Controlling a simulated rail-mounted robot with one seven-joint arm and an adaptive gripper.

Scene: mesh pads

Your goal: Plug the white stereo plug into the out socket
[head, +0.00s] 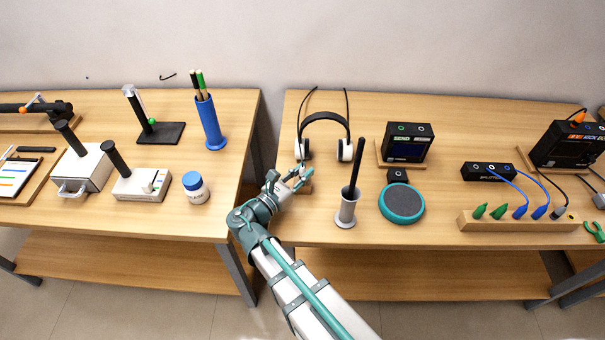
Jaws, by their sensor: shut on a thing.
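My gripper (301,176) is low over the right table, just in front of the left ear cup of the white and black headphones (325,117). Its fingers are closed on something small. This looks like the white stereo plug, but the fingers hide most of it. A small wooden block (307,188) shows beside the fingers. The black SEND box (408,147) has two ringed sockets on top, and a small black box (398,175) with one socket sits in front of it. A black splitter (487,172) is further right. I cannot read which socket is marked out.
A grey-white holder with a black stick (346,208) stands upright right of my gripper. A teal-rimmed round speaker (402,204) lies beyond it. A wooden rack (515,221) holds several coloured plugs. Cables run on the right. A gap separates the two tables.

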